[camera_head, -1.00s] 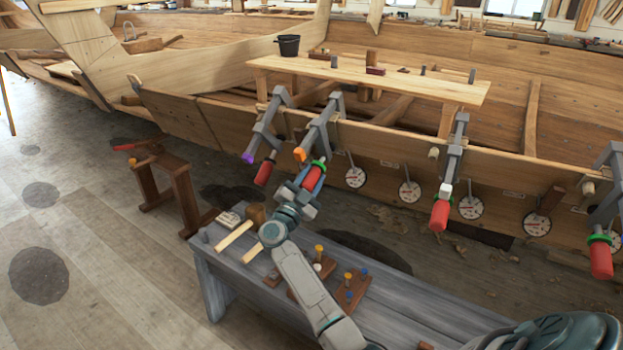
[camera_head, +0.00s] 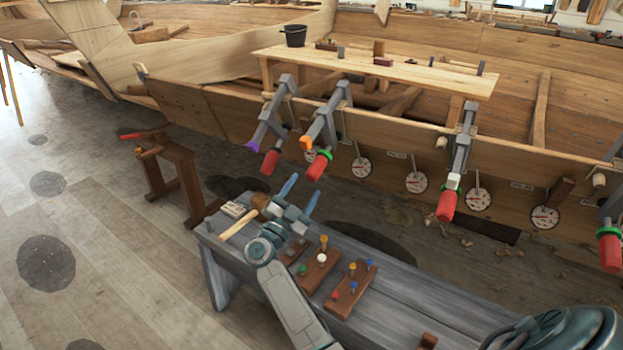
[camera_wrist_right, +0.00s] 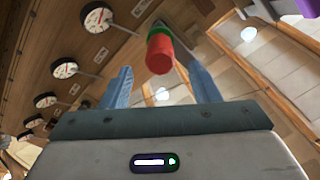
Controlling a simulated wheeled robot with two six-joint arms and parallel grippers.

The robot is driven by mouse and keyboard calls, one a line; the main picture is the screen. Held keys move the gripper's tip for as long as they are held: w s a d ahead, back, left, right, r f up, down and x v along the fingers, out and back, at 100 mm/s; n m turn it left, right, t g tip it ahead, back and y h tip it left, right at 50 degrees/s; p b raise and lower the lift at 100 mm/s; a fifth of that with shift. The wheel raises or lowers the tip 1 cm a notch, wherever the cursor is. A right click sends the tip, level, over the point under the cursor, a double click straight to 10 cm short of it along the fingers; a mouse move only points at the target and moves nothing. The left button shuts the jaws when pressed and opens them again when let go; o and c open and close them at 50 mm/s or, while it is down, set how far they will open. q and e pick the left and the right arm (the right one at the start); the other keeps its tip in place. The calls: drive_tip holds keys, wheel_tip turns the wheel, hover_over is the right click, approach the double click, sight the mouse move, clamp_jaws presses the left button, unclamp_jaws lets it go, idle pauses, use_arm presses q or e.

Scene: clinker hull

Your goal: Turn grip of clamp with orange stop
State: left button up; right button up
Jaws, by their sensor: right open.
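The clamp with the orange stop (camera_head: 306,143) hangs on the hull's edge, second from the left. Its red grip (camera_head: 318,167) has a green ring at its upper end and points down. My right gripper (camera_head: 301,191) is open and empty, just below and to the left of that grip and apart from it. In the right wrist view the red grip (camera_wrist_right: 160,54) shows ahead, between the two spread blue fingers (camera_wrist_right: 160,75). My left gripper is not in view.
The clamp with the purple stop (camera_head: 252,146) hangs close on the left, its red grip (camera_head: 270,162) near. More clamps and round dials (camera_head: 417,182) line the hull to the right. A grey bench (camera_head: 400,278) with pegged blocks and a mallet stands below my right arm.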

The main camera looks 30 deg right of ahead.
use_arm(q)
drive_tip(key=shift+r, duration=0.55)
use_arm(e)
drive_tip(key=shift+v, duration=1.3)
